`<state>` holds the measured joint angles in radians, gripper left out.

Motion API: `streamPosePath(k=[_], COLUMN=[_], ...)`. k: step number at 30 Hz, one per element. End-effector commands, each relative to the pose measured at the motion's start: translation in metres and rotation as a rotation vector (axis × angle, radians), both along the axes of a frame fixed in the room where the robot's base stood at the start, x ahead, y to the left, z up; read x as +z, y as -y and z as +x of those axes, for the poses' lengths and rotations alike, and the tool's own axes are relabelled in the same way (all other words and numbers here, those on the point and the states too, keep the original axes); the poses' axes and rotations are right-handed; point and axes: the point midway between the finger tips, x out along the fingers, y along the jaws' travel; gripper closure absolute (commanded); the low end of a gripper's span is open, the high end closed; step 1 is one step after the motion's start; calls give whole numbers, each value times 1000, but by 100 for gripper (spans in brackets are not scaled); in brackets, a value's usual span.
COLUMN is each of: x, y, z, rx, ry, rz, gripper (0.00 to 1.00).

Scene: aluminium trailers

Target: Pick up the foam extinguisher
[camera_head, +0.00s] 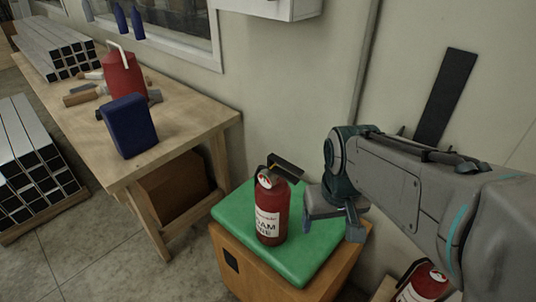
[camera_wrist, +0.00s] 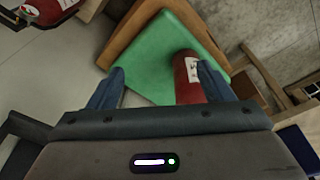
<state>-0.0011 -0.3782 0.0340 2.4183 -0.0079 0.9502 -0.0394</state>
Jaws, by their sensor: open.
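The foam extinguisher (camera_head: 270,208) is a red cylinder with a white label and a black handle. It stands upright on a green-topped wooden box (camera_head: 312,262). My gripper (camera_head: 335,218) is just to its right in the head view, with its jaws open. In the wrist view, the extinguisher (camera_wrist: 187,75) shows close to the right finger, between the two open fingers of my gripper (camera_wrist: 160,85). I cannot tell whether the finger touches it.
A second red extinguisher (camera_head: 424,283) stands low at the bottom right, also in the wrist view (camera_wrist: 50,10). A wooden workbench (camera_head: 185,125) at left holds a red can (camera_head: 123,76), a blue container (camera_head: 131,127) and metal tubes (camera_head: 55,48). The wall is close behind the box.

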Motion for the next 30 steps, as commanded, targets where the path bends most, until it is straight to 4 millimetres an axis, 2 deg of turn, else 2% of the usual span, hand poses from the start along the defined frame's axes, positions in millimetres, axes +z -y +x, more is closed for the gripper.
streamPosePath(k=[1,3,12,18,21,26,30], x=[35,65,81,84,85,83,64], y=[-2,-11,-62,-89,-96,-101,-102], z=[10,35,145,198,214,226,226], rx=[25,99,448,619,669,707,712], ry=[-6,-24,-120,-147,-150,-151,-155], rz=[-13,-46,-106,-74,-56,-42,-39], gripper=[26,26,26,26,26,26,26])
